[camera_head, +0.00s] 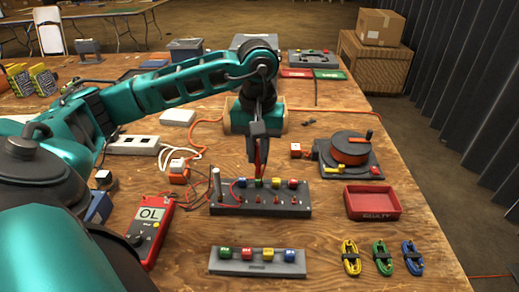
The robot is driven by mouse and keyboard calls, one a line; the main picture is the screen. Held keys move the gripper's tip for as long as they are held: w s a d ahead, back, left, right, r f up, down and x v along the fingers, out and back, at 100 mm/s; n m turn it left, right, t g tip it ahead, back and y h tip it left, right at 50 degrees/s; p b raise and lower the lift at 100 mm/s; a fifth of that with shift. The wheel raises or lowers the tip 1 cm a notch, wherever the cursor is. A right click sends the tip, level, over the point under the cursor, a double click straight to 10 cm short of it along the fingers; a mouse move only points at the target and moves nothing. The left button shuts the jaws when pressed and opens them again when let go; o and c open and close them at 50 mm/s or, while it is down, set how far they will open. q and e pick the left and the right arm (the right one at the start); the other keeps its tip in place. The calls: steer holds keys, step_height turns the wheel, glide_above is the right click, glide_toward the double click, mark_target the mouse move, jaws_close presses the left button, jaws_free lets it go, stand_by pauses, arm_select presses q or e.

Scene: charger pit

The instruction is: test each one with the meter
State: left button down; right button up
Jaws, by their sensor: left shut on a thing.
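The red meter (153,226) lies at the lower left, its screen (152,214) reading OL. A dark grey block (240,209) in the middle bears a row of small coloured cubes, including a green one (260,183) and a yellow one (277,184), with orange-red pegs in front. A pale upright post (216,181) stands at its left end. My left gripper (258,140) is shut on a red probe (257,158), pointing down over the block near the green cube. Whether the tip touches anything is unclear. My right gripper is out of view.
A grey rack (231,266) with several coloured cubes lies in front. A red tray marked FAULTY (372,214) stands right, with yellow (350,257), green (382,257) and blue (412,257) coiled cables before it. An orange reel (350,149) sits behind. Red leads cross the wooden table.

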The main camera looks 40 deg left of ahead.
mark_target(258, 173)
arm_select(q)
steer(key=shift+f+b, duration=0.4)
steer(key=shift+f, duration=0.3)
step_height(258, 173, down, 4)
steer(key=b, duration=0.2)
steer(key=shift+r+b, duration=0.2)
steer(key=shift+b, duration=0.1)
steer(key=shift+f+b, duration=0.35)
steer(key=shift+f, duration=0.05)
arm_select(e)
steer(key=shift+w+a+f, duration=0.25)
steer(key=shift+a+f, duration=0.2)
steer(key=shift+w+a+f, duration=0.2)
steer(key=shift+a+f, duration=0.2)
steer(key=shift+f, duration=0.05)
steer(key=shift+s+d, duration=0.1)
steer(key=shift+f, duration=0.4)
arm_select(q)
steer(key=shift+f+b, duration=0.9)
steer(key=shift+b, duration=0.3)
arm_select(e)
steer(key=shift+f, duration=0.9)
arm_select(q)
steer(key=c, duration=1)
jaws_free()
